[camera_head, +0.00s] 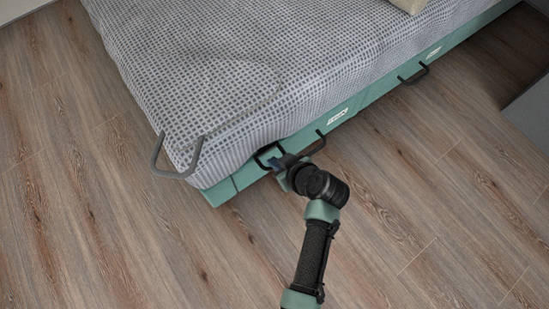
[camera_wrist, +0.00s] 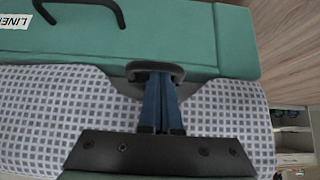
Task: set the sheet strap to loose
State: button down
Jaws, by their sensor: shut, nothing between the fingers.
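A small dark loop (camera_wrist: 168,66) sits at the sheet's lower edge, over the green bed front, in the wrist view; it looks like the sheet strap. It also shows in the head view (camera_head: 262,151), partly hidden by my gripper. My gripper (camera_head: 277,161) is at the bed's side, near its front corner. In the wrist view its blue fingers (camera_wrist: 160,82) are shut together and empty, their tips at the loop. I cannot tell whether they touch it. The checked sheet (camera_head: 240,60) drapes over the mattress.
A grey bar (camera_head: 159,160) stands around the bed's near corner, left of my gripper. Black drawer handles (camera_head: 320,140) and (camera_head: 414,76) stick out from the green bed front (camera_head: 372,92). A dark cabinet (camera_head: 530,110) stands at right. The wooden floor is clear.

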jog(key=s+d+p, duration=0.2)
jog(key=s+d, duration=0.2)
jog(key=s, duration=0.1)
jog(key=shift+s, duration=0.35)
jog(key=shift+d, duration=0.1)
